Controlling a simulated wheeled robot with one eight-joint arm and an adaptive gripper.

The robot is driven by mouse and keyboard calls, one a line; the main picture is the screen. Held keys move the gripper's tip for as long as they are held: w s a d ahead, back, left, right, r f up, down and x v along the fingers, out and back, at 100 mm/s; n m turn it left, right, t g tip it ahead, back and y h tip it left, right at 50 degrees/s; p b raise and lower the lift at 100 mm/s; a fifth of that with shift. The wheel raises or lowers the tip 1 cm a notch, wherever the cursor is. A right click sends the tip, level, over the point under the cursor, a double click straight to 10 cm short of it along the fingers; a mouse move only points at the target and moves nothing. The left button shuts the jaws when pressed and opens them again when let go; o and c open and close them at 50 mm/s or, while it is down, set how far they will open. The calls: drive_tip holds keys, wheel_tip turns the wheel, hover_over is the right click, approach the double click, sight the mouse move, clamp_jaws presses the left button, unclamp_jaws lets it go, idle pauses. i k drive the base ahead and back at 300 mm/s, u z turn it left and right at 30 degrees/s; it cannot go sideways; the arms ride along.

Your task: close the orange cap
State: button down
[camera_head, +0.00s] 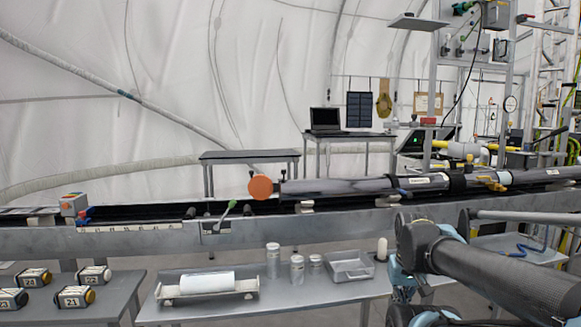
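The orange cap (260,187) is a round disc at the left end of a long grey tube (340,187) lying along the metal rail bench. It faces me, and a small dark fitting shows just above and behind it. I cannot tell from this view how far the cap is swung over the tube's end. My arm comes in from the lower right, well apart from the cap. My gripper's fingertips cannot be made out at the bottom edge of the picture.
The long rail bench (150,240) crosses the view. A green-handled lever (227,212) stands left of the cap. Numbered boxes (75,297) stand at lower left.

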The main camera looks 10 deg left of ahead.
sight(260, 186)
drive_tip(key=z, duration=0.55)
drive_tip(key=k, duration=1.2)
drive_tip(key=u, duration=1.15)
drive_tip(key=i, duration=1)
